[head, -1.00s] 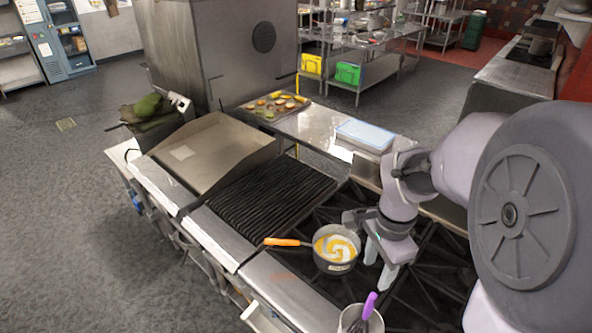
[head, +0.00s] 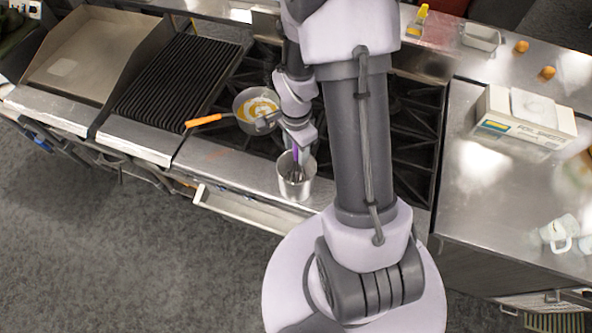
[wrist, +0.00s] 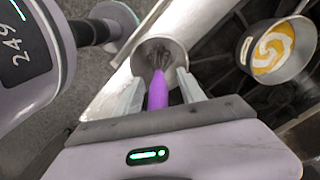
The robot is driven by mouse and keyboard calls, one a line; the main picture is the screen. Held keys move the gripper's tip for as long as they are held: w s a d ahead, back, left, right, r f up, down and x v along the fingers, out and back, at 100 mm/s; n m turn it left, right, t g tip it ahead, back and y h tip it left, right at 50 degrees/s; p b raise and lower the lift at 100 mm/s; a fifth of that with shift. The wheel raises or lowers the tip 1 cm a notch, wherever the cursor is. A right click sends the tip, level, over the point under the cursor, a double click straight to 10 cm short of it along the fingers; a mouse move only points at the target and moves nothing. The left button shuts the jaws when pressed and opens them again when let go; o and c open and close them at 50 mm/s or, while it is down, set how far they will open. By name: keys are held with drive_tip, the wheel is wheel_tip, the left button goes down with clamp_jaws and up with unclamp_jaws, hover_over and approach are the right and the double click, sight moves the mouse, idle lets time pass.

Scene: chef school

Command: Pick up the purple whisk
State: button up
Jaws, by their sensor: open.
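The purple whisk (wrist: 157,92) stands head down in a metal pot, its purple handle pointing up toward my gripper (wrist: 157,88). In the wrist view the handle lies between the two open fingers, with a gap on each side. In the head view the whisk (head: 295,155) shows partly, just below my gripper, which is largely hidden by my own arm. The metal pot (head: 297,187) stands at the front edge of the stove; it also shows in the wrist view (wrist: 177,48).
A pan with an orange handle (head: 205,120) and yellow-white swirled contents stands on the burners, close to my gripper. A ribbed grill (head: 175,85) is at left. A white box (head: 525,118) sits on the right counter. An open drawer (head: 240,208) juts out in front.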

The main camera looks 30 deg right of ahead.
drive_tip(key=shift+f, duration=0.25)
drive_tip(key=shift+s+r, duration=0.1)
drive_tip(key=shift+s, duration=0.05)
drive_tip(key=shift+c, duration=0.2)
clamp_jaws()
